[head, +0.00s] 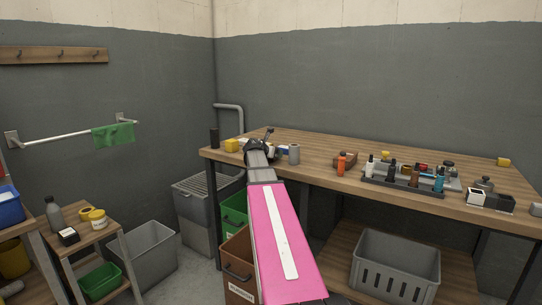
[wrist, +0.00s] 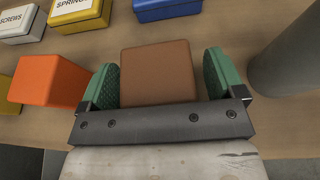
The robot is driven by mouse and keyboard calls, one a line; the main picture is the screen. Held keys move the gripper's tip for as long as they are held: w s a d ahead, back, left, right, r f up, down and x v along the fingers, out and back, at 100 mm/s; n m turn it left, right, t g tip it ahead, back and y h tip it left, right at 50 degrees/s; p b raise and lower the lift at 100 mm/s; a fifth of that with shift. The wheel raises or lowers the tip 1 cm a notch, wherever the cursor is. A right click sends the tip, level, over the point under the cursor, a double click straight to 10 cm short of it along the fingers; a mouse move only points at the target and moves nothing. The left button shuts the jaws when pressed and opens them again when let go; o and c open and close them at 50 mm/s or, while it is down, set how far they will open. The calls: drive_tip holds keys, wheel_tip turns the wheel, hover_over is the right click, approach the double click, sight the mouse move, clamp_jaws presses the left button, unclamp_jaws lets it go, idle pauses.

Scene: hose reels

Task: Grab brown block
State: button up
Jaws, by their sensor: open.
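The brown block (wrist: 160,70) sits on the wooden table in the wrist view, between the two green-padded fingers of my gripper (wrist: 161,80). The fingers are open, one on each side of the block, with narrow gaps showing beside it. In the head view my gripper (head: 262,138) is over the left part of the workbench (head: 310,150), and the arm hides the block there.
In the wrist view an orange block (wrist: 48,80) stands close left and a grey cylinder (wrist: 285,60) close right. Labelled white (wrist: 18,22) and yellow (wrist: 80,14) boxes and a blue box (wrist: 167,8) lie beyond. A grey tray (head: 400,188) holds several bottles further right.

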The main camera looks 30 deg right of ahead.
drive_tip(key=c, duration=1.1)
drive_tip(key=shift+o, duration=0.2)
drive_tip(key=shift+r, duration=0.1)
